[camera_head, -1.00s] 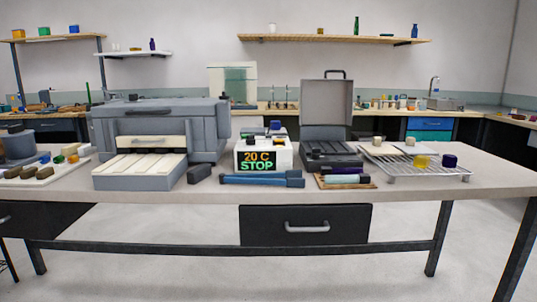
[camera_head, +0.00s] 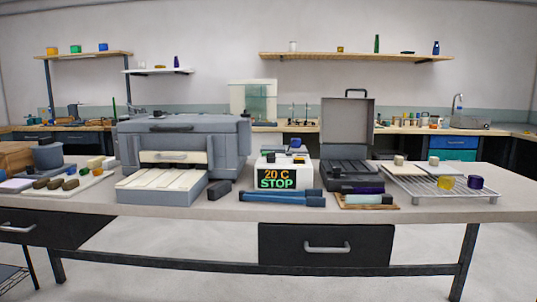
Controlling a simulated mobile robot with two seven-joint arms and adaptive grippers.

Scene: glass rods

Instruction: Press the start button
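A white control box (camera_head: 284,172) stands near the middle of the table. Its dark front display (camera_head: 276,179) reads "20 C" in orange and "STOP" in green. Small blue and dark parts (camera_head: 298,158) show on or just behind its top; I cannot tell whether one is the start button. A large grey machine (camera_head: 184,145) with a pale slotted tray (camera_head: 162,184) drawn out in front stands left of the box. Neither of my grippers is in view.
Blue rod-like tools (camera_head: 266,198) lie before the box, beside a dark block (camera_head: 219,190). An open grey case (camera_head: 347,143) and a wire rack (camera_head: 450,187) with small jars stand to the right. The table's front edge (camera_head: 300,215) is mostly bare.

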